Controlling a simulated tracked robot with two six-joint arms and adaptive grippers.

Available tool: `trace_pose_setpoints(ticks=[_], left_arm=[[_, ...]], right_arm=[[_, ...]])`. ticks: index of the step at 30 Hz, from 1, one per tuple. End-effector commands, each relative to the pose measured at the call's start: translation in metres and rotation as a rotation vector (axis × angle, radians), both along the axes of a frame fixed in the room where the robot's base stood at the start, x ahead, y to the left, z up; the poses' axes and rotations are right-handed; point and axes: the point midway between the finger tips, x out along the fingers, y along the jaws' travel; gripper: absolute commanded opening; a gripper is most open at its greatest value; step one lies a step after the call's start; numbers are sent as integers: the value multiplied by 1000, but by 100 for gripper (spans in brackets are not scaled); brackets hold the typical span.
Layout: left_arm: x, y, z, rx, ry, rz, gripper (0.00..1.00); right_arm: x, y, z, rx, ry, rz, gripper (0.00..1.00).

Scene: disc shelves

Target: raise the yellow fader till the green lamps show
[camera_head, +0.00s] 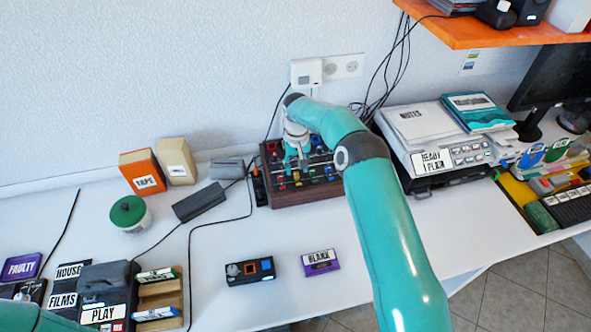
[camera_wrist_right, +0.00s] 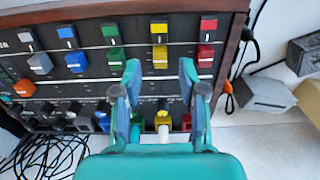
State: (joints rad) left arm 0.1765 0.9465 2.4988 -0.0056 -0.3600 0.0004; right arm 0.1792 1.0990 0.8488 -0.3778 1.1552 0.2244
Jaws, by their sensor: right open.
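The control panel (camera_head: 308,196) is a dark board in a wooden case, standing against the wall with rows of coloured controls. In the right wrist view it fills the upper left, and a yellow control (camera_wrist_right: 160,57) shows just ahead of the fingertips, in line with the gap. Another yellow piece (camera_wrist_right: 163,122) shows lower down between the fingers. My right gripper (camera_wrist_right: 160,70) is open over the panel with nothing gripped; it also shows in the head view (camera_head: 297,150). I cannot make out any lit green lamps. My left gripper is out of view.
A dark box (camera_head: 198,202) and cables lie left of the panel. A printer-like machine (camera_head: 445,160) stands to its right. A small black device (camera_head: 250,271) and a purple BLANK cassette (camera_head: 320,262) lie in front.

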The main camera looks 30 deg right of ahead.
Motion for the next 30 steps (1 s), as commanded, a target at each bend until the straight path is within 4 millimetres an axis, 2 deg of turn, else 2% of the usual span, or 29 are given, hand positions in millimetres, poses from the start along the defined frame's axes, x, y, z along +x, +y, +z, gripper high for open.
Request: trace_pose_setpoints(ticks=[6, 17, 25, 30], left_arm=[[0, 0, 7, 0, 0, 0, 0], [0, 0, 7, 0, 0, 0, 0], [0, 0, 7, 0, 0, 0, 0], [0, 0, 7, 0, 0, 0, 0]], right_arm=[[0, 0, -23, 1, 2, -1, 42], [0, 0, -29, 0, 1, 0, 42], [0, 0, -28, 0, 1, 1, 0], [0, 1, -28, 0, 1, 1, 0]])
